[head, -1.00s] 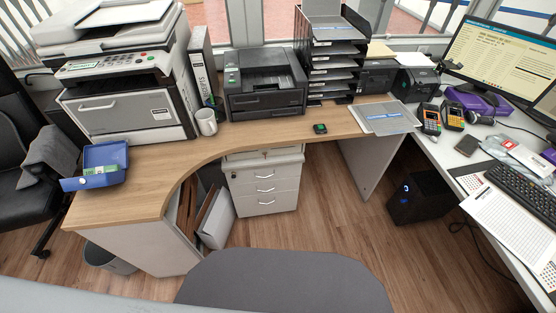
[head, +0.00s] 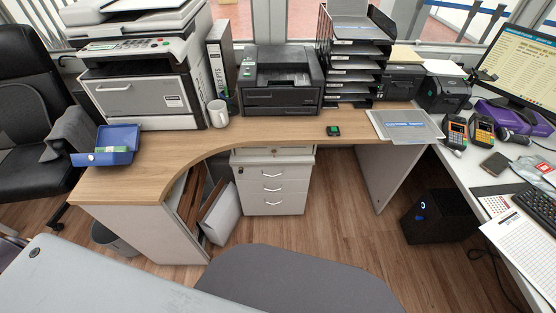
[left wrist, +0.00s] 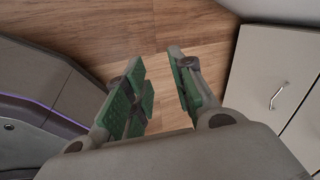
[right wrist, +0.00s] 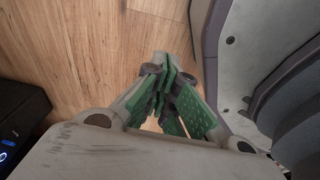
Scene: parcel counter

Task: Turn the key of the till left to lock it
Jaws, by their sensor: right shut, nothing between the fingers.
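A small blue box (head: 121,138) stands at the left end of the wooden desk in the head view. It looks open, with green and white contents inside. A small pale spot (head: 90,158) on its front face may be the lock or key; it is too small to tell. Neither gripper shows in the head view. In the left wrist view my left gripper (left wrist: 157,62) is open and empty, with wooden floor behind its fingers. In the right wrist view my right gripper (right wrist: 163,62) is shut with nothing between its fingers, also over floor. Both are away from the box.
A large printer (head: 140,90), white mug (head: 218,114) and black printer (head: 281,80) stand along the desk. A drawer cabinet (head: 272,183) sits below. A black office chair (head: 30,105) is left of the box. The desk in front of the mug is clear.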

